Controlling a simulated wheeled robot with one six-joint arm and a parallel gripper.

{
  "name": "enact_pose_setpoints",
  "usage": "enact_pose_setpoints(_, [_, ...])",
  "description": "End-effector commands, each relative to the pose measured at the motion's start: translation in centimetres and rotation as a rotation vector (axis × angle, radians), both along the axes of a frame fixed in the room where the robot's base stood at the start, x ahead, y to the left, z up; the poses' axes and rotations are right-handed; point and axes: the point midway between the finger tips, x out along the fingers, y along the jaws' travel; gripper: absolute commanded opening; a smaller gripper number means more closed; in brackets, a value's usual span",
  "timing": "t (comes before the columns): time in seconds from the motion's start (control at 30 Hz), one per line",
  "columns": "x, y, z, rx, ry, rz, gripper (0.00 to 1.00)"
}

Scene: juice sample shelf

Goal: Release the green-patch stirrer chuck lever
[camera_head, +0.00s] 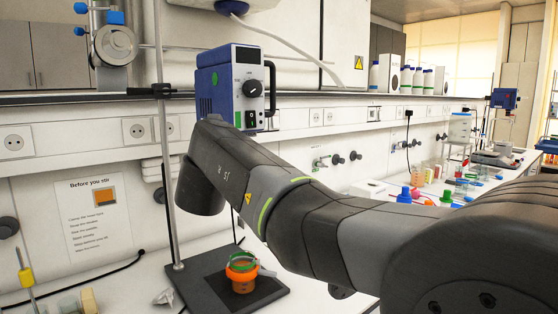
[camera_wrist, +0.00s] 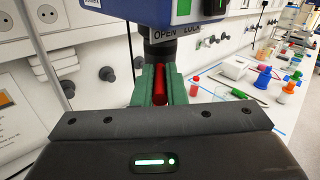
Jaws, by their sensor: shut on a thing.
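The blue overhead stirrer (camera_head: 228,82) hangs on a grey stand rod and has a green patch on its side and a dark knob on its front. In the wrist view its underside (camera_wrist: 125,14) and a green patch (camera_wrist: 183,8) show at the top. A plate marked OPEN and LOCK (camera_wrist: 180,33) sits by the dark chuck (camera_wrist: 160,52). The red lever (camera_wrist: 160,88) is below the chuck, between the green fingers of my gripper (camera_wrist: 160,82), which is shut on it. In the head view my arm hides the gripper, the chuck and the lever.
An orange-ringed jar (camera_head: 243,277) stands on the dark stand base (camera_head: 216,292) below my arm. The stand rod (camera_head: 164,130) rises left of my wrist. A shelf edge (camera_head: 80,98) runs behind. Coloured bottles (camera_head: 404,195) and other labware stand on the bench at right.

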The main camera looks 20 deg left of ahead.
Motion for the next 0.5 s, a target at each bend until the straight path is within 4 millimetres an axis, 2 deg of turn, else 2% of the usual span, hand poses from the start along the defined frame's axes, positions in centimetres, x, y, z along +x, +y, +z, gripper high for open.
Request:
enact_pose_setpoints(0.37, [0.02,-0.01,0.20,0.001,-0.003,-0.003,0.00])
enact_pose_setpoints(0.4, [0.02,-0.01,0.20,0.001,-0.003,-0.003,0.17])
enact_pose_setpoints(0.5, [0.01,-0.01,0.15,0.001,-0.002,-0.003,0.33])
